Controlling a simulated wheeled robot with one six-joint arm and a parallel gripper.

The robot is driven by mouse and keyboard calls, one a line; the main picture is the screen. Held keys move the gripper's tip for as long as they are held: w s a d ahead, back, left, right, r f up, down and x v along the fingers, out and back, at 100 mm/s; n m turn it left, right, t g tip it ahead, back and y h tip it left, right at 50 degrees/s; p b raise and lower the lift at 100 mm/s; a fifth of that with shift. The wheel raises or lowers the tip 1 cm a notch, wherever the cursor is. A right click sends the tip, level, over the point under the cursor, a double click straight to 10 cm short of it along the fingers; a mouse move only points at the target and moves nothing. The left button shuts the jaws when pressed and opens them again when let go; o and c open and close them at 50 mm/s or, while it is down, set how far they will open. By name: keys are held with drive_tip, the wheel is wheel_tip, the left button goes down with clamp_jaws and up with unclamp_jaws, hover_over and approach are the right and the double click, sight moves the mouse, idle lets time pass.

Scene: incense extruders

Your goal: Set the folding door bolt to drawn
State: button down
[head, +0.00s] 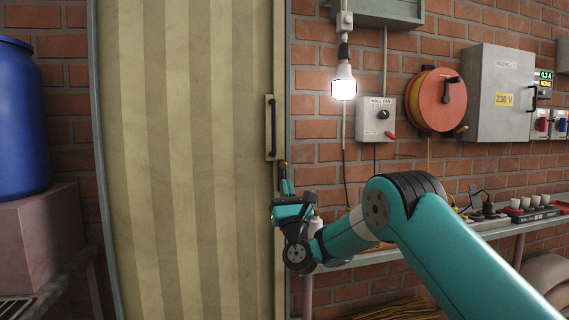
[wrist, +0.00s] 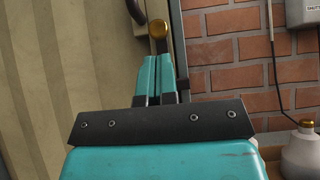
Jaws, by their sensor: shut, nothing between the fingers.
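The folding door (head: 190,150) is a tall, cream, pleated panel, closed across its frame as far as I see. Its dark handle (head: 272,128) sits on the right edge strip. Just below is a small brass knob (head: 283,164), apparently the bolt's; the knob also shows in the wrist view (wrist: 158,30). My gripper (head: 286,183) is upright under the knob, its teal fingers (wrist: 155,62) shut together with nothing between them. The fingertips are right at the knob; I cannot tell whether they touch it. The rest of the bolt is hidden, so its position is unclear.
A brick wall (head: 330,130) lies right of the door, with a lit lamp (head: 344,84), a wall fan switch box (head: 376,120) and an orange reel (head: 436,100). A bench (head: 490,226) runs below. A white bottle (wrist: 300,150) stands near my gripper. A blue barrel (head: 18,120) is at left.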

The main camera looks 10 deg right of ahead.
sight(282, 176)
drive_tip(key=shift+p+x, duration=1.2)
drive_tip(key=shift+p, duration=0.7)
drive_tip(key=shift+r, duration=0.1)
drive_tip(key=shift+p, duration=0.3)
